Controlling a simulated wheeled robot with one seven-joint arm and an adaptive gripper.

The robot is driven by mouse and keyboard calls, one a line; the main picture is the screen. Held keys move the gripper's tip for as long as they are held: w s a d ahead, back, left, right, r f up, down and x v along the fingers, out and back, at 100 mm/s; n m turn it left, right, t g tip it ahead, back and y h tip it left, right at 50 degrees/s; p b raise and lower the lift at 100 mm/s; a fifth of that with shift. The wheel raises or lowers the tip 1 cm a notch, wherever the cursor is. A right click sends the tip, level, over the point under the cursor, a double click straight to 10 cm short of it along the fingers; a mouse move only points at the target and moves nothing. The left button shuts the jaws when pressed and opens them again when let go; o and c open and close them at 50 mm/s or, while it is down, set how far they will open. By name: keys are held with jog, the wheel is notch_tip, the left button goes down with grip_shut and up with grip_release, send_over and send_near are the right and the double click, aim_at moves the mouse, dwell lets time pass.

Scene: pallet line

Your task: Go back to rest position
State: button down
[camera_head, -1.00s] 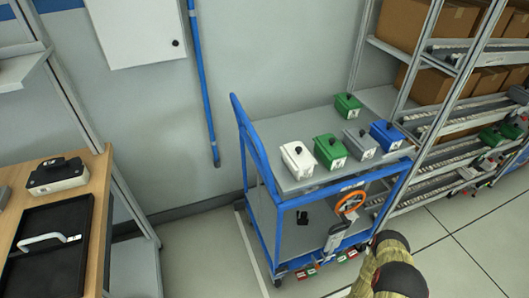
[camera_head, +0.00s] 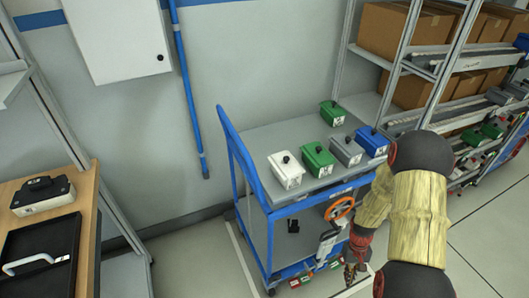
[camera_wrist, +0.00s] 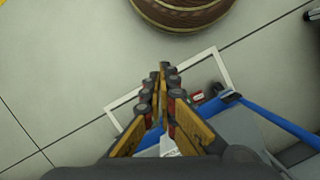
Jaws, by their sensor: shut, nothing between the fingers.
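My gripper (camera_wrist: 163,75) is shut and empty in the wrist view, its fingers pointing over the pale floor. In the head view my gripper (camera_head: 352,274) hangs low at the right front of the blue cart (camera_head: 262,190), partly hidden by my arm. I cannot tell whether it is apart from the cart's side. The arm is bent, its upper links at the right of the picture.
The cart's top carries a white box (camera_head: 285,171), a green box (camera_head: 317,160), a grey box (camera_head: 346,150), a blue box (camera_head: 371,141) and another green box (camera_head: 332,113). A shelf rack (camera_head: 399,70) stands right; a wooden table (camera_head: 88,190) stands left.

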jog(key=s+a+r+t, duration=0.3)
jog(key=a+r, duration=0.2)
jog(key=r, duration=1.1)
jog(key=s+a+r+n+t+p, duration=0.1)
jog(key=s+a+r, duration=0.3)
jog(key=r, duration=1.3)
jog(key=s+a+r+t+p, duration=0.1)
jog(key=s+a+r+t, duration=0.2)
jog(key=r, duration=1.4)
jog(key=a+t, duration=0.1)
jog(key=a, duration=0.2)
jog(key=shift+s+a+t, duration=0.3)
jog(key=shift+s+a, duration=0.05)
